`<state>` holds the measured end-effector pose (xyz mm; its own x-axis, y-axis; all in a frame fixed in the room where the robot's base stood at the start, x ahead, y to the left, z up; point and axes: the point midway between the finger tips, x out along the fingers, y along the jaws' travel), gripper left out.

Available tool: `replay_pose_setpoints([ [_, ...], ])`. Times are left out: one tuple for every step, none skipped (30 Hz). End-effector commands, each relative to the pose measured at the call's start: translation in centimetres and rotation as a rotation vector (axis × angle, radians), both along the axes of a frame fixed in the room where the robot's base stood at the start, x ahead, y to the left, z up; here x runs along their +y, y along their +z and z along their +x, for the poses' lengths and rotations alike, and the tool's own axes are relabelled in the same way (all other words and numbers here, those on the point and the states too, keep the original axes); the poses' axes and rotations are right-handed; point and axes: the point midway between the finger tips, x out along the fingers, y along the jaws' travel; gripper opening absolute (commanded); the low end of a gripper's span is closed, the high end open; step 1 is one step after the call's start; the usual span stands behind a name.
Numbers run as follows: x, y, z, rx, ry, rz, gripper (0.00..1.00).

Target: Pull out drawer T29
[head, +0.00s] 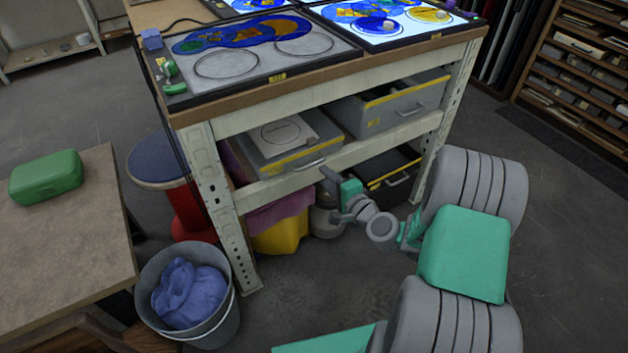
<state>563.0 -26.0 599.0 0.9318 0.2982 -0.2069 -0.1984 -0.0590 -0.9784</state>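Under the bench three drawers show: a grey upper-left drawer (270,172) with a pale box on it, a grey upper-right drawer (385,115) with a yellow edge, and a dark lower-right drawer (401,172). Each has a bar handle on its front. Their labels are too small to read, so I cannot tell which is T29. My gripper (332,183) is in front of the bench, between the upper-left drawer's handle (305,167) and the dark drawer's handle (397,181) in the picture. Its fingers are small and partly hidden; I see nothing held and cannot tell contact.
The bench (221,196) carries glass panels on top. A yellow bin (281,236) and a metal canister (326,221) stand beneath. A red stool (188,206), a bucket (226,318) with blue cloth, and a wooden table (60,250) stand left. Floor in front of the bench is clear.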

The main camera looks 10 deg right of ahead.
Motion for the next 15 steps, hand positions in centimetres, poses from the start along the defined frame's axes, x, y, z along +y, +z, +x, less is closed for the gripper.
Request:
replay_pose_setpoints([
  [0.3, 0.0, 0.7, -0.003, 0.005, -0.001, 0.32],
  [0.6, 0.0, 1.2, -0.003, 0.007, -0.003, 0.32],
  [0.9, -0.2, 1.9, -0.003, 0.008, -0.004, 0.32],
  [1.1, -0.4, 2.4, -0.002, 0.008, -0.004, 0.32],
  [1.3, -0.5, 3.0, -0.003, 0.009, -0.005, 0.32],
  [1.5, -0.7, 3.8, -0.002, 0.009, -0.006, 0.32],
  [1.7, -0.8, 4.3, -0.003, 0.009, -0.005, 0.32],
  [1.8, -0.9, 4.8, -0.003, 0.009, -0.007, 0.32],
  [2.0, -1.0, 5.3, -0.002, 0.008, -0.005, 0.32],
  [2.1, -1.1, 5.7, -0.001, 0.008, -0.007, 0.32],
  [2.2, -1.1, 6.0, -0.002, 0.007, -0.005, 0.32],
  [2.3, -1.2, 6.3, -0.001, 0.008, -0.007, 0.32],
  [2.3, -1.2, 6.5, -0.001, 0.007, -0.007, 0.32],
  [2.4, -1.2, 6.6, -0.001, 0.006, -0.006, 0.32],
  [2.4, -1.2, 6.6, -0.001, 0.006, -0.006, 0.32],
])
